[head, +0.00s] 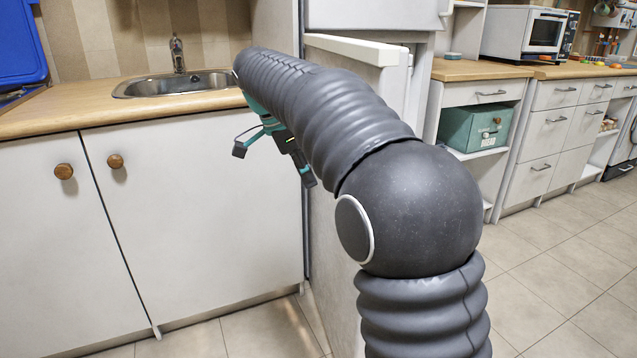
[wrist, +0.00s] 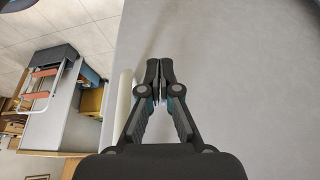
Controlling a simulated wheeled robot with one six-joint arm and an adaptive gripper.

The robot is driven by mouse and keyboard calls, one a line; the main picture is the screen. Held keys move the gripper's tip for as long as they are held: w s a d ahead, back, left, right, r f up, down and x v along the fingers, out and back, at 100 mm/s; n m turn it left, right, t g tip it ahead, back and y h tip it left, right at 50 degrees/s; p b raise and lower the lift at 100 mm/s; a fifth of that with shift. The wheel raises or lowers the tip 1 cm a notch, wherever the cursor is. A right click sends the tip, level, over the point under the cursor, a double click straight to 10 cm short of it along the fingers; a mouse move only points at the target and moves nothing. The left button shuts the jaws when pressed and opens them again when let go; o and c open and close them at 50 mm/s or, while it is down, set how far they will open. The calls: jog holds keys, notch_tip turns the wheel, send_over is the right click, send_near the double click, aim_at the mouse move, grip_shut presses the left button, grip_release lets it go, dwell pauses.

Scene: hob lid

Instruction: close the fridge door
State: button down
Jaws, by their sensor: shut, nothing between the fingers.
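The fridge door (head: 349,48) stands open in the head view, its pale top edge jutting out below the closed upper door (head: 374,13). My arm covers much of it, and its lower part shows left of my arm. In the wrist view a plain grey surface, likely the fridge door (wrist: 250,80), fills the right side. My gripper (wrist: 160,66) is shut and empty in front of that surface. I cannot tell whether the fingertips touch it. In the head view my gripper is partly hidden by my arm, on the door's left side near the sink cabinet.
A counter with a sink (head: 180,83) and white cabinet doors (head: 200,205) stands left of the fridge. A shelf with a green box (head: 475,128) and a microwave (head: 523,33) are at the right. The tiled floor (head: 555,265) is clear at the right.

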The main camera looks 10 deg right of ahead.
jog(key=d+f+b, duration=0.1)
jog(key=d+f, duration=0.6)
jog(key=f, duration=0.1)
jog(key=shift+w+d, duration=0.2)
jog(key=shift+w, duration=0.1)
